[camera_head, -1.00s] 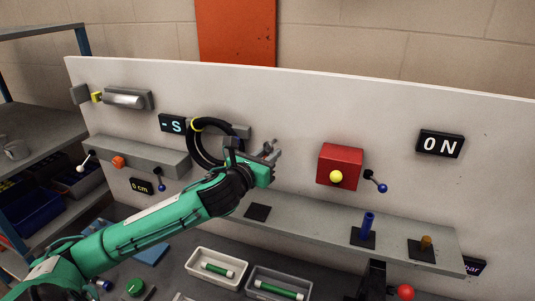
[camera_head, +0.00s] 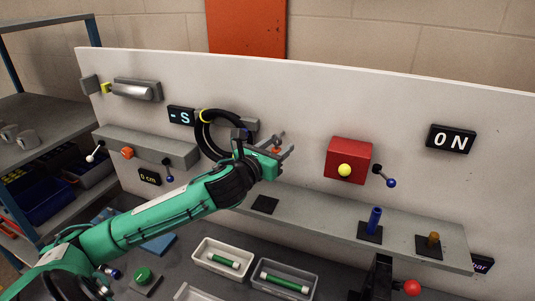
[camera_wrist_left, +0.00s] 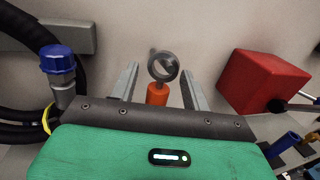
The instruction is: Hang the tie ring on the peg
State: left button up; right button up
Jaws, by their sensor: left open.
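The tie ring, a grey ring (camera_wrist_left: 163,67) with an orange cylindrical grip (camera_wrist_left: 157,94) below it, is upright against the white panel in the left wrist view. A small grey stub, seemingly the peg (camera_wrist_left: 152,53), shows at its upper left; I cannot tell whether the ring is around it. In the head view the orange grip (camera_head: 276,150) is small between the fingers. My left gripper (camera_head: 284,152) is open, its fingers (camera_wrist_left: 160,88) on either side of the grip with gaps showing. My right gripper is not in view.
A black hose (camera_head: 201,140) with a yellow tie and a blue-capped fitting (camera_wrist_left: 57,60) hangs close left of the gripper. A red box (camera_head: 348,160) with levers is to the right. Below is a grey shelf (camera_head: 325,222) with a blue post (camera_head: 375,219). Trays (camera_head: 223,258) stand lower.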

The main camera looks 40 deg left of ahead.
pick_arm(q)
jog(key=s+p, duration=0.5)
jog(key=s, duration=0.8)
jog(key=shift+s, duration=0.35)
jog(key=shift+d, duration=0.1)
dwell(0.3)
